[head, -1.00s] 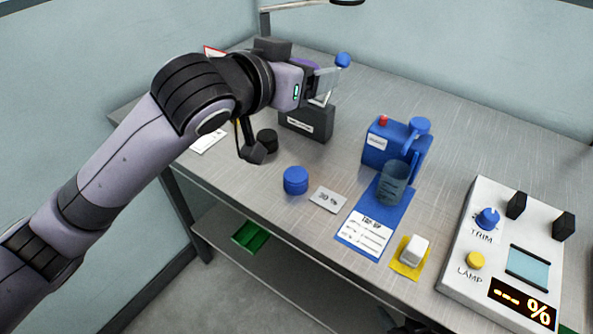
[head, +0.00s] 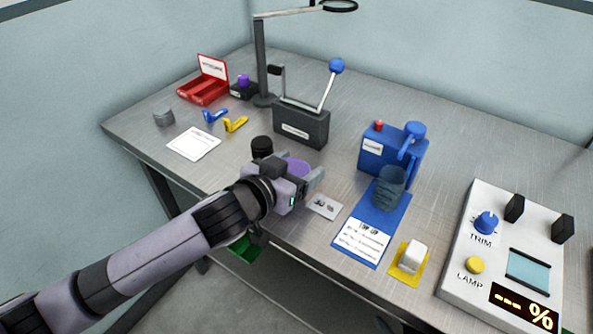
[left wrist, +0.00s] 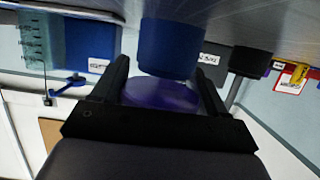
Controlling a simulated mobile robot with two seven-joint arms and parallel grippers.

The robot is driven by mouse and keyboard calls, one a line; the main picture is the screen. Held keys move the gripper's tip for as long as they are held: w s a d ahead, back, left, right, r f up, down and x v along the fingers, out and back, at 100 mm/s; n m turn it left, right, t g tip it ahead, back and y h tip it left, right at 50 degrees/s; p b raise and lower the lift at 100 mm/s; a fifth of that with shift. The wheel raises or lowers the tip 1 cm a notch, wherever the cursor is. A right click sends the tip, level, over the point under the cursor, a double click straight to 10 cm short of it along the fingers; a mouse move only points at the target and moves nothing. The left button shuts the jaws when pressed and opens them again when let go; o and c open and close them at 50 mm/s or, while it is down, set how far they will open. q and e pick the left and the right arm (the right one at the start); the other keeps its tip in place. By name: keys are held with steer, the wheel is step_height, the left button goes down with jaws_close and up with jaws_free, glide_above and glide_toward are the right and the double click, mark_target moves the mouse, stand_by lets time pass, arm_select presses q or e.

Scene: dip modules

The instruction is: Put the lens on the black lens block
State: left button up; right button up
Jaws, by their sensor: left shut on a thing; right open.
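A purple disc, which I take as the lens (head: 298,167), sits between the fingers of my left gripper (head: 312,178). It shows in the left wrist view (left wrist: 160,95), filling the gap between the fingers. The black round block (head: 262,147), which I take as the black lens block, stands just left of and behind the gripper; it also shows in the left wrist view (left wrist: 250,62). A blue round block (left wrist: 170,48) is right in front of the fingers there; in the head view my gripper hides it. My right gripper is not in view.
A dark box with a lever (head: 302,125) stands behind the gripper. A blue device (head: 393,150) and a cup (head: 388,190) are to the right. A card (head: 325,206) lies beside the gripper.

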arm_select(q)
steer(key=shift+f, duration=0.5)
steer(key=shift+f, duration=0.35)
steer(key=o, duration=1)
steer(key=shift+r, duration=0.1)
steer(key=shift+o, duration=0.2)
